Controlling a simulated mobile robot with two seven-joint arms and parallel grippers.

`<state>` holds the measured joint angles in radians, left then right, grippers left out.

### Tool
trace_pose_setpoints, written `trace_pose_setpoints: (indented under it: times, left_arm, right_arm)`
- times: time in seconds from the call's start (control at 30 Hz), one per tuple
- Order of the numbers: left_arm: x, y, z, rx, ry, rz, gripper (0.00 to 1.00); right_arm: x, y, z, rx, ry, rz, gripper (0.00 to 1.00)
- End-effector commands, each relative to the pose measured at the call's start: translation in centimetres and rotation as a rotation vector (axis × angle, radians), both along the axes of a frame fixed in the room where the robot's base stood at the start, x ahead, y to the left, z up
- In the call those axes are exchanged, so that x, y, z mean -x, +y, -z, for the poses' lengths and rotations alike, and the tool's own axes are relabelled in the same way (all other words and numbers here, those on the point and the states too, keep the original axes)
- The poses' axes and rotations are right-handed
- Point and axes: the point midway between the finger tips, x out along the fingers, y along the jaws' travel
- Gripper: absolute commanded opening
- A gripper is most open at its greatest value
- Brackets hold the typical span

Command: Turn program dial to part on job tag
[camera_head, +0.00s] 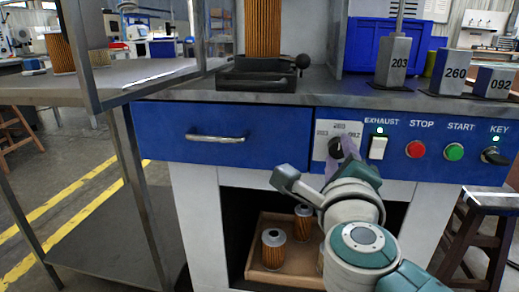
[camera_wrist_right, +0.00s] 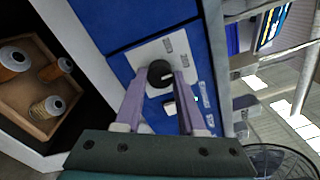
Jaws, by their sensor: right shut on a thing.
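The program dial (camera_head: 335,146) is a dark round knob on a white plate (camera_head: 322,134) on the blue front panel. Its labels read 203 at left, what looks like 260 at top, and 092 at right. My right gripper (camera_head: 346,150) is at the dial; in the right wrist view its two purple fingers (camera_wrist_right: 160,84) are shut around the black knob (camera_wrist_right: 159,72), one on each side. A pale pointer mark shows on the knob, but I cannot tell which label it faces. I see no readable job tag. My left gripper is out of view.
Right of the dial are an exhaust switch (camera_head: 378,147), a red stop button (camera_head: 415,149), a green start button (camera_head: 454,152) and a key (camera_head: 494,156). Numbered blocks, including 203 (camera_head: 394,62), stand on the bench. A tray (camera_head: 262,276) with cartridges sits below.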

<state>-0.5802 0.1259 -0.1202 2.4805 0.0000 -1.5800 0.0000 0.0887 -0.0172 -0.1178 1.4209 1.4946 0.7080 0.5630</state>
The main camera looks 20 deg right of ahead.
Motion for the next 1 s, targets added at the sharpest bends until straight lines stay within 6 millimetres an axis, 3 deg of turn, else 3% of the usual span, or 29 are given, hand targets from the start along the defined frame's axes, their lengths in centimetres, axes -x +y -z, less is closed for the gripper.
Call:
trace_pose_setpoints:
  times: [0.03,0.2,0.67,1.0]
  left_arm:
    - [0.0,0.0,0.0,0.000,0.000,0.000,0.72]
    - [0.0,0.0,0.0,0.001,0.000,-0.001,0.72]
    - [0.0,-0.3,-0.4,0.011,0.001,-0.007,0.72]
    - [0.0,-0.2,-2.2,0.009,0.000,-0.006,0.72]
  right_arm:
    - [0.0,0.0,0.0,0.000,0.000,0.000,0.19]
    - [0.0,0.0,0.0,0.000,0.000,0.000,0.00]
    - [0.0,0.0,-0.2,0.037,0.022,0.000,0.00]
    - [0.0,0.0,-0.3,0.229,0.143,0.000,0.00]
